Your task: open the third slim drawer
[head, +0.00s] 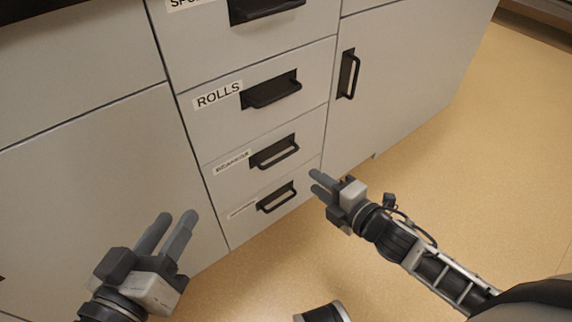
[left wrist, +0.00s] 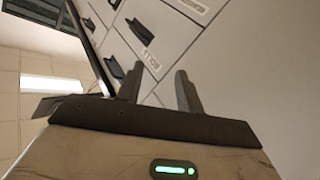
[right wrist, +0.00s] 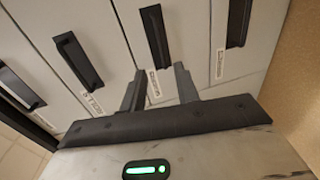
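A grey cabinet has a column of drawers with black bar handles, all closed. The top one in the head view is cut off; below it is the drawer labelled ROLLS (head: 215,120). Under that is a slim drawer (head: 222,179) with a small unreadable label and black handle (head: 274,153); its handle also shows in the right wrist view (right wrist: 155,35). The lowest slim drawer (head: 233,228) has a handle (head: 276,198). My right gripper (head: 318,184) is open and empty, right of the slim drawers, apart from their handles. My left gripper (head: 170,228) is open and empty, lower left.
A door with a vertical black handle (head: 348,74) is right of the drawers. A plain grey panel (head: 90,190) is on the left, behind my left gripper. The tan floor (head: 480,150) is clear at the right. A dark countertop edge (head: 30,8) shows at top left.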

